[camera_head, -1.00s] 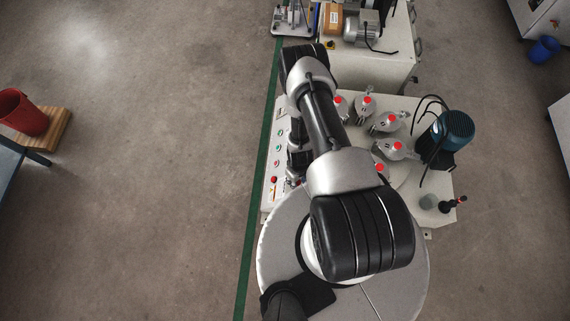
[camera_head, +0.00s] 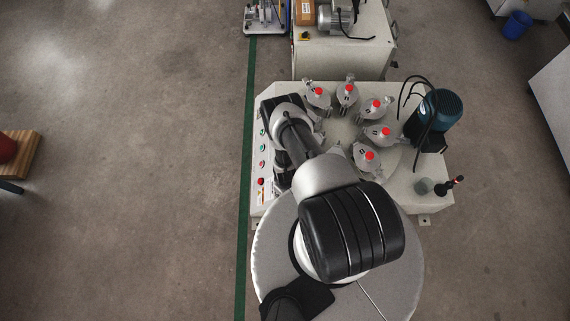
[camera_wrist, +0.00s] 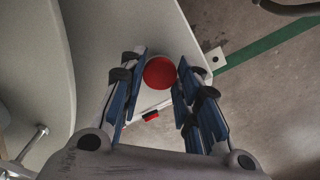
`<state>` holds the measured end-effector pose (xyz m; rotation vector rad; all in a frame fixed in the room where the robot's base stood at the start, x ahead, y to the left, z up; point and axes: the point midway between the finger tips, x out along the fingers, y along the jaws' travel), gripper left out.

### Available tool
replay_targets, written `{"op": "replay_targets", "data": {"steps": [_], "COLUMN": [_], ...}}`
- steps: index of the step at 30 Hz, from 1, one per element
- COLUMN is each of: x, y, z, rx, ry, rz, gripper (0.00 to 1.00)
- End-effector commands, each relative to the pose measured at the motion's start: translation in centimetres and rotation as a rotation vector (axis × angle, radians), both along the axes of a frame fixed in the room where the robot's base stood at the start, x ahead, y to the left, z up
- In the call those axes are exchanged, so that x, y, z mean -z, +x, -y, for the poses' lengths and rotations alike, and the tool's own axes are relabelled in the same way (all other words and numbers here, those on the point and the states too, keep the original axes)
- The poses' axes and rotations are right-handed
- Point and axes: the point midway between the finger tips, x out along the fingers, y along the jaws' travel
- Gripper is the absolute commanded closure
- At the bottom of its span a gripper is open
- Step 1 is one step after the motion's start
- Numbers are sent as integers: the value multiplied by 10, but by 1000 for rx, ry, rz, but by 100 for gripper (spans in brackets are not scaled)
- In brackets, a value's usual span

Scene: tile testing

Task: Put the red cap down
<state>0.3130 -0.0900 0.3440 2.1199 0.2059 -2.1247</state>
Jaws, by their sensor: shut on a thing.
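The red cap (camera_wrist: 160,72) is round and shows between the fingertips of my gripper (camera_wrist: 161,76) in the wrist view. The blue-lined fingers are shut on it from both sides, and it is above a pale surface edge and the floor. How far it is above what lies below, I cannot tell. In the head view my arm hides the gripper and the held cap.
A pale machine table (camera_head: 405,200) carries a ring of several metal jars with red tops (camera_head: 369,156). A blue motor (camera_head: 436,110) stands at its right, a control panel (camera_head: 263,150) at its left. A bench (camera_head: 345,60) is behind.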

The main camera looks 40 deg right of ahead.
Motion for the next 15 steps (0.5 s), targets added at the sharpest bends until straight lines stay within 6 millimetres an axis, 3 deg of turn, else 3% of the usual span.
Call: {"op": "replay_targets", "data": {"steps": [2, 14, 15], "x": [9, 11, 11], "y": [0, 1, 1], "z": [0, 0, 0], "rx": [0, 0, 0], "ry": [0, -1, -1], "rz": [0, 1, 1], "gripper": [77, 77, 68]}}
